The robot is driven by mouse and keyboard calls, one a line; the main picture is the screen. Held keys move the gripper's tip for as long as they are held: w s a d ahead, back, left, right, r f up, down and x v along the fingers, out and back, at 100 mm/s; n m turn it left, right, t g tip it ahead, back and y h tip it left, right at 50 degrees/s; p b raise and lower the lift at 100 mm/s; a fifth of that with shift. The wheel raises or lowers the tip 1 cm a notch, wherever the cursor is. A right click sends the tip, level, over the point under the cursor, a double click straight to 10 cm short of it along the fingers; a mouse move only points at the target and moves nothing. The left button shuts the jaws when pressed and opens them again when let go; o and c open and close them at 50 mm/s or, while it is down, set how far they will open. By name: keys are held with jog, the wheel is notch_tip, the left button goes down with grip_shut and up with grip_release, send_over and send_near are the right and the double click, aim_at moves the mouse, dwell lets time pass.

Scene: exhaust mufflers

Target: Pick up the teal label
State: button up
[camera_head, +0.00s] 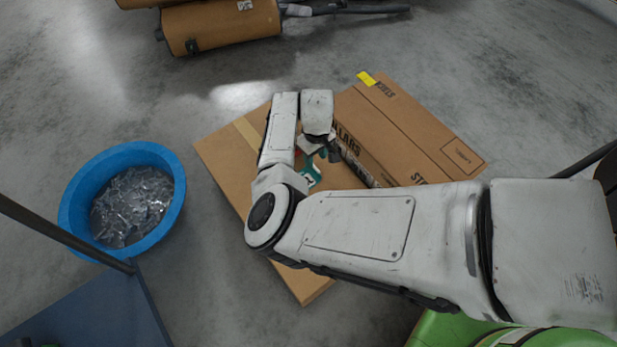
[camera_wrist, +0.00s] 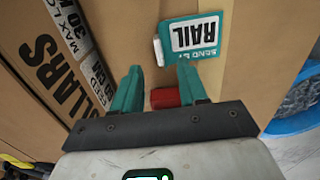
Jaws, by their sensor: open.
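In the head view, the label (camera_head: 312,178) is partly hidden by my arm beside the gripper.
A blue tub (camera_head: 72,205) of shiny metal pieces is at left. Brown mufflers (camera_head: 225,25) lie at the back. Grey floor is clear at upper right.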

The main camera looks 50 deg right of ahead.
aim_at(315, 173)
notch_tip(315, 173, down, 5)
jog(key=b, duration=0.3)
jog(key=shift+f, duration=0.1)
grip_shut()
